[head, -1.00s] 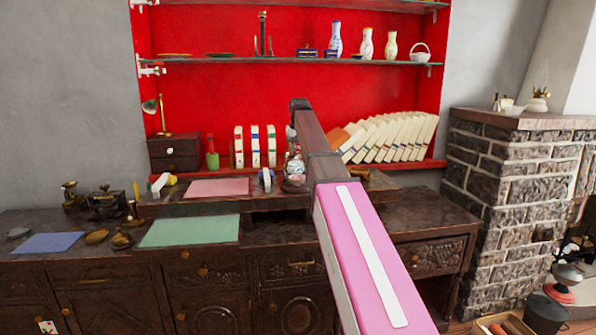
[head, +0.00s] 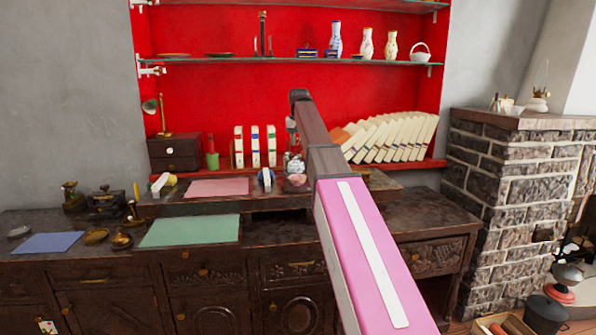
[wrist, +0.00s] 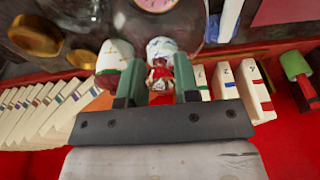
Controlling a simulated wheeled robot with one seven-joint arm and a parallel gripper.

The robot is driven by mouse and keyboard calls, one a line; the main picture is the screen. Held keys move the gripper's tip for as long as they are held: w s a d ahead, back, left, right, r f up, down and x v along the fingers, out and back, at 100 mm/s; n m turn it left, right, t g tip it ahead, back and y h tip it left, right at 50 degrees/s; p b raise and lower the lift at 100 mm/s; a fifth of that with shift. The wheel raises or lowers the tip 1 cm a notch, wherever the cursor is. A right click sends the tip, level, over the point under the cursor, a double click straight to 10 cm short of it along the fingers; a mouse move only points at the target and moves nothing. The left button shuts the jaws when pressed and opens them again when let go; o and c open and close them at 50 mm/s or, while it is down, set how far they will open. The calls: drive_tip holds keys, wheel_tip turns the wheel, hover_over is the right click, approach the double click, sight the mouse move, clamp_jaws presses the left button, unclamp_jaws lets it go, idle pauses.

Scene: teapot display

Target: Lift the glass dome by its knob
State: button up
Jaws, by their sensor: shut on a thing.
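The glass dome (head: 293,164) is a small, pale, partly hidden shape beside my arm, at the back of the desk in the head view. A pinkish thing (head: 297,180) shows just below it. In the wrist view my gripper (wrist: 158,84) has its two fingers close together, shut on the dome's knob. The knob itself is hard to make out. A small red and gold patch and a white-and-blue patterned thing (wrist: 161,47) show between and beyond the fingers. The clear dome's outline is faint. My arm hides much of this area in the head view.
Upright boxes or books (head: 255,146) stand left of the arm, and a leaning row (head: 395,138) stands right. A glass shelf (head: 250,60) with vases is above. Green (head: 190,230) and pink (head: 218,188) mats lie on the desk at left.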

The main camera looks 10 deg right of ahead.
drive_tip(key=shift+r, duration=2.75)
